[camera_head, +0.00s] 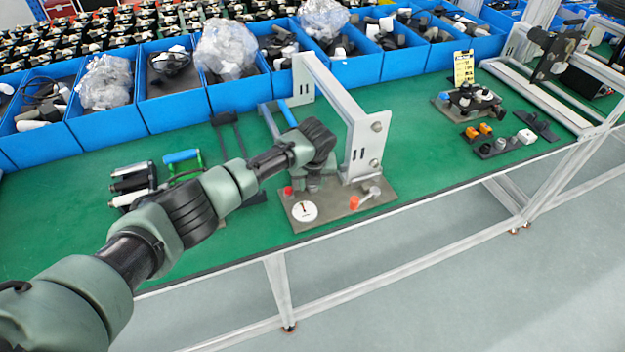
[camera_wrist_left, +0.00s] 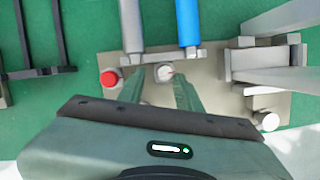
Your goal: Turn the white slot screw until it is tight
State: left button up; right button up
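A grey-brown base plate (camera_head: 335,213) lies on the green bench and carries a metal frame. In the left wrist view a pale round screw head (camera_wrist_left: 164,73) with a small mark shows on the plate, between my left gripper's fingertips (camera_wrist_left: 160,78). The fingers stand apart with a gap on each side of it. I cannot tell how close they are in height. In the head view my left gripper (camera_head: 315,184) points down over the plate beside the frame, and the screw is hidden there. My right gripper is not in view.
A red button (camera_head: 288,190) and a white dial (camera_head: 304,211) are close to the gripper. Blue bins (camera_head: 176,108) line the back.

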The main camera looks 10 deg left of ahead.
pick_arm(q)
jog(key=shift+d, duration=0.2)
jog(key=shift+r, duration=0.15)
notch_tip(320, 180, up, 5)
jog(key=p, duration=0.4)
jog(key=shift+s+d+f, duration=0.1)
jog(key=shift+f, duration=0.1)
dwell(0.4)
